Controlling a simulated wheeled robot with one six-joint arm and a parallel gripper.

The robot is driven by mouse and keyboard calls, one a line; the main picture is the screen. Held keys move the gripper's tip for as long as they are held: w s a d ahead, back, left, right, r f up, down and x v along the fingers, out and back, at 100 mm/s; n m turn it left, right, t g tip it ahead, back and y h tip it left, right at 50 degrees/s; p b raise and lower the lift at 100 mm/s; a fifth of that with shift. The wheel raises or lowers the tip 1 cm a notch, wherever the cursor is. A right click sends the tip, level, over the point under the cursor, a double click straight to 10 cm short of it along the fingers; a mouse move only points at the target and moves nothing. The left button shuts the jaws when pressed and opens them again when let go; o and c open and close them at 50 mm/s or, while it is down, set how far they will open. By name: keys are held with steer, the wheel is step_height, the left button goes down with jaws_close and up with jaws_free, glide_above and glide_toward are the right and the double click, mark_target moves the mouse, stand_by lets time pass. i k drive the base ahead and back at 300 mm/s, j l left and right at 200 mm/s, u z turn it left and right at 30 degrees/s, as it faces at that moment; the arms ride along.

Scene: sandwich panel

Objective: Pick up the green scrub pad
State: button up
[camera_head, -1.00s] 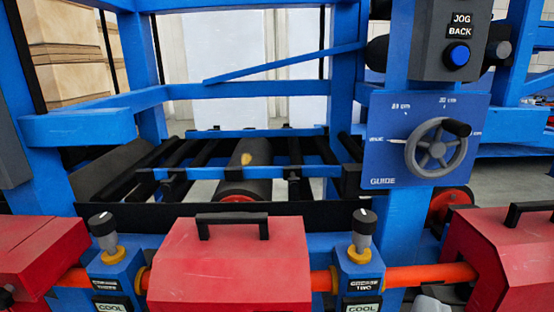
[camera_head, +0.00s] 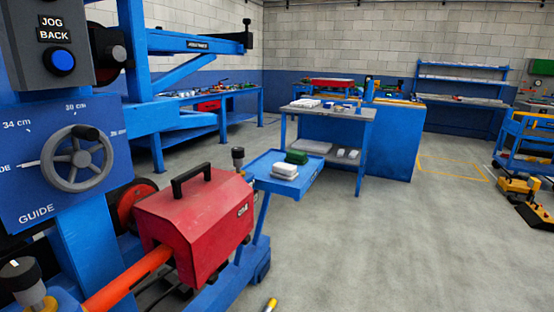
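A green pad (camera_head: 297,157), which looks like the scrub pad, lies on a small blue tray (camera_head: 262,168) just right of the middle of the view. A white block-like item (camera_head: 284,171) lies right in front of it on the same tray. The pad's lower front edge is partly hidden by the white item.
A red guard box with a black handle (camera_head: 195,215) stands left of the tray, beside the blue machine frame and guide handwheel (camera_head: 78,158). A blue workbench (camera_head: 330,112) stands behind the tray. A yellow-tipped object (camera_head: 270,304) shows at the bottom edge.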

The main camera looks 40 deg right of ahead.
mark_target(292, 156)
steer(key=i+l, duration=0.2)
steer(key=l, duration=0.25)
steer(key=i+l, duration=0.25)
steer(key=l, duration=0.25)
steer(key=i+l+z, duration=0.1)
steer(key=l, duration=0.35)
steer(key=i+l, duration=0.55)
steer(key=l, duration=0.35)
steer(key=i+l, duration=0.25)
steer(key=l, duration=0.2)
steer(key=i+l+z, duration=0.1)
steer(key=i+l, duration=0.15)
steer(key=l, duration=0.2)
